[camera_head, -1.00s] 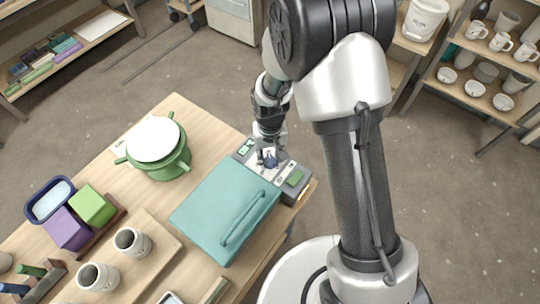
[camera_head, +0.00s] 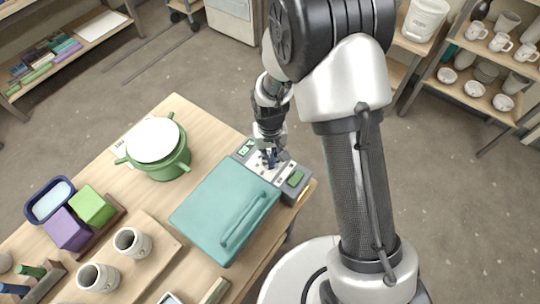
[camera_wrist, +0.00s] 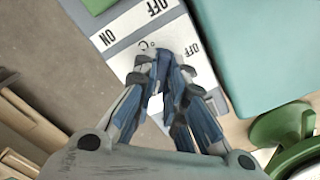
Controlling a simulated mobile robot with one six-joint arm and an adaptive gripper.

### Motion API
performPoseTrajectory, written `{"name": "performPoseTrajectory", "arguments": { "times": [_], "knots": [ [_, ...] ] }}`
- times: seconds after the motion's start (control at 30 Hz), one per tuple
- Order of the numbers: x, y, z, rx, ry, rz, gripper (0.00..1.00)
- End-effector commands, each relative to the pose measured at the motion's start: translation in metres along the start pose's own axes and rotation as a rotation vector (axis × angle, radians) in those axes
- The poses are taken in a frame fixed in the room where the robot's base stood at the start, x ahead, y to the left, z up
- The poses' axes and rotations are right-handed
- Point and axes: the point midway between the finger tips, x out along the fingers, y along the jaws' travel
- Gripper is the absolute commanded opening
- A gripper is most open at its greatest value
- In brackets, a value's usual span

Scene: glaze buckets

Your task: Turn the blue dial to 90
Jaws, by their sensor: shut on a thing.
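The blue dial (camera_wrist: 163,54) is on the white face of a grey control box (camera_head: 301,188) and is mostly hidden by my fingers. My gripper (camera_wrist: 166,66) points down over the box and is shut on the dial. In the head view my gripper (camera_head: 269,156) is at the middle of the box face. The face (camera_wrist: 140,22) has the printed words ON, OFF and a °C mark. I cannot read the dial's pointer or any number for its setting.
A teal case (camera_head: 212,207) with a handle lies right beside the box. A green pot (camera_head: 168,166) with a white top stands to the left. Cups (camera_head: 132,242), purple and green blocks and a wooden rack fill the table's near left. Floor is clear beyond the box.

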Motion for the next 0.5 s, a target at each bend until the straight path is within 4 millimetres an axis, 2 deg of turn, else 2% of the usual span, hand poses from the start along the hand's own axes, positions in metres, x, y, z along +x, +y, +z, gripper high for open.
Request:
{"name": "performPoseTrajectory", "arguments": {
  "times": [0.17, 0.5],
  "knots": [
    [-0.0001, 0.0, 0.0, -0.085, 0.0, 0.0, 0.0],
    [-0.0001, 0.0, 0.0, -0.363, 0.0, 0.0, 0.0]
  ]
}}
